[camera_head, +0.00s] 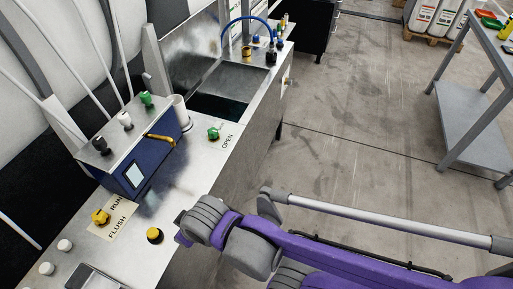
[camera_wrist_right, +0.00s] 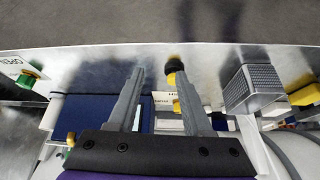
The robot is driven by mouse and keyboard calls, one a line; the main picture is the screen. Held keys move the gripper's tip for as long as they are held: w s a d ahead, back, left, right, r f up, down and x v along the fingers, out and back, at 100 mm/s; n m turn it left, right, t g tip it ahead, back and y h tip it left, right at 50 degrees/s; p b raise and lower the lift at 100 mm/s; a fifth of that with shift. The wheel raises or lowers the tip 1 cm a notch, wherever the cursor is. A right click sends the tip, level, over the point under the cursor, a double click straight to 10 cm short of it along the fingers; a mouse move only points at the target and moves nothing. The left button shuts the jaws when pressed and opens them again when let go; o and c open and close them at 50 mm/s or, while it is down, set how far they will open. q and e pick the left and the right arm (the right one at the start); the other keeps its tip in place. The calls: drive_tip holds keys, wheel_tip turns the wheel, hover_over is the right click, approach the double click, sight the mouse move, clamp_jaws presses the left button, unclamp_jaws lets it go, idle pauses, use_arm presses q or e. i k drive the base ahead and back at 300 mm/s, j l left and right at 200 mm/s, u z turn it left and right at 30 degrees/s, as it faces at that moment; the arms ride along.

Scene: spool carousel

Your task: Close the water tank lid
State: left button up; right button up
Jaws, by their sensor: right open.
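The water tank (camera_head: 258,112) is a steel basin set in the far part of the metal counter, with a dark opening. A shiny steel panel (camera_head: 188,48) stands raised along its back left side and looks like the lid, tilted up from the opening. My right arm comes in from the right, low over the near part of the counter, well short of the tank; its fingers are hidden in the head view. In the right wrist view my right gripper (camera_wrist_right: 160,75) is open and empty, above the control panel area. My left gripper is not in view.
A green knob (camera_head: 214,132) beside "OPEN", a yellow knob (camera_head: 101,216) and a black-yellow button (camera_head: 155,236) stick up. Bottles (camera_head: 271,52) stand past the tank. Floor at right is clear, up to a grey cart (camera_head: 470,115).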

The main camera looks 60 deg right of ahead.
sight(188, 50)
drive_tip(key=z, duration=1.7)
